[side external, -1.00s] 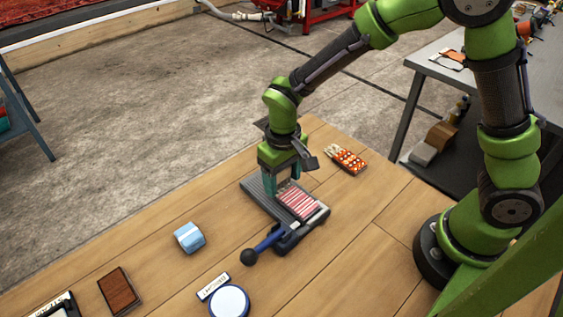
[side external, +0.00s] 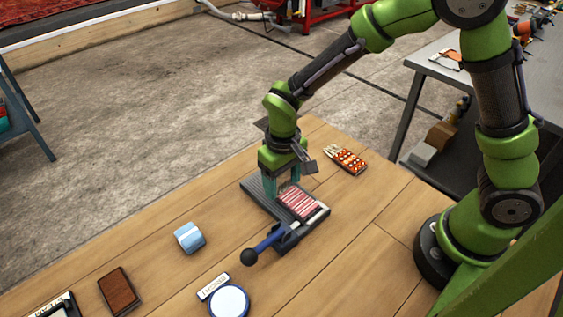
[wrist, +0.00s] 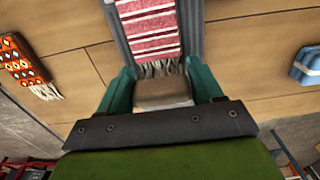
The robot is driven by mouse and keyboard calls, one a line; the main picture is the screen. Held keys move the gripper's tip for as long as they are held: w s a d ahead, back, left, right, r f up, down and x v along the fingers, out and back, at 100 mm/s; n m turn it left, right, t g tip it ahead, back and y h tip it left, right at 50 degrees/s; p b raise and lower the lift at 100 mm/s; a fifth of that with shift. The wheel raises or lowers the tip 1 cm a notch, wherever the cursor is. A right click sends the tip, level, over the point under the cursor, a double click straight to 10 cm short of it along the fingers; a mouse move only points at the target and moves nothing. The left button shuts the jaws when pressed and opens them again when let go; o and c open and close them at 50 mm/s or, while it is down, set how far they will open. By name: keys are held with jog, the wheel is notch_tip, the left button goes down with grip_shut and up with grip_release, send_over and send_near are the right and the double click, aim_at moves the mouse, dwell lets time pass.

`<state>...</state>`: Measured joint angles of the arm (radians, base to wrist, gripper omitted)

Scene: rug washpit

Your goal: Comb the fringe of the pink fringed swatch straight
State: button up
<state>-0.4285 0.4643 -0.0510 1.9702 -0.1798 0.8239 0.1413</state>
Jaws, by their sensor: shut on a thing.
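The pink fringed swatch (side external: 299,202), striped pink and white, lies on a dark grey ribbed board (side external: 257,190). In the wrist view the swatch (wrist: 151,30) runs up from its pale fringe (wrist: 158,68). My gripper (side external: 282,187) is over the board at the fringe end, pointing down. In the wrist view its teal fingers (wrist: 163,90) are shut on a brown block-like thing (wrist: 163,92), right at the fringe. The lower side of that held thing is hidden, so I cannot tell whether it has teeth. A clamp with a blue handle (side external: 268,241) and black knob is at the board's near end.
An orange patterned swatch (side external: 349,161) lies to the right of the board. A light blue block (side external: 189,237), a brown block (side external: 119,290) and a round white-topped blue item (side external: 229,301) lie on the wooden table. The table's left part has free room between them.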

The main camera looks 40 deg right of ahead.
jog(key=shift+f, duration=0.1)
dwell(0.7)
jog(key=shift+w, duration=0.85)
jog(key=shift+w, duration=0.25)
jog(key=shift+w, duration=1)
jog(key=shift+r, duration=2.6)
jog(key=shift+s, duration=0.1)
